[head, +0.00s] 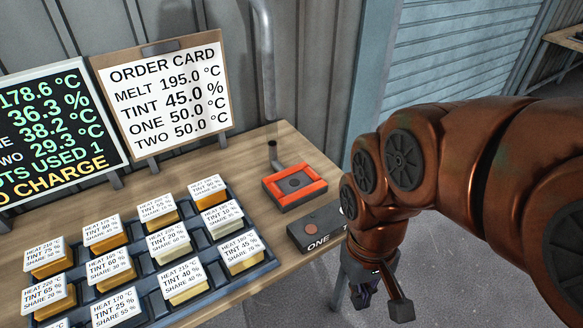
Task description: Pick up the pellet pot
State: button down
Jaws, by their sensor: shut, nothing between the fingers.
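Several pellet pots stand in rows in a dark blue rack (262,267) on the wooden bench. They are pale to deep yellow, and each has a white label for heat, tint and share. One pot (243,265) at the rack's right end reads TINT 45. Another pot (188,292) in front of it reads TINT 40. A deeper yellow pot (110,244) at the left reads TINT 80. My gripper (380,297) hangs right of the bench's edge, clear of the rack and pots. It is shut and empty. The rack's front is cut off by the frame.
An order card (165,97) reading tint 45.0 % and a dark screen (55,140) stand behind the rack. A red-framed device (294,187) and a dark box (312,232) marked ONE lie between rack and gripper. The grey floor (450,270) at right looks clear.

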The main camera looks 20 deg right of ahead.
aim_at(46, 261)
jog(key=u, duration=2.25)
jog(key=k, duration=1.1)
jog(key=z, duration=0.3)
jog(key=i, duration=1.3)
jog(key=u, duration=0.8)
jog(key=i, duration=0.25)
jog(key=u, duration=0.25)
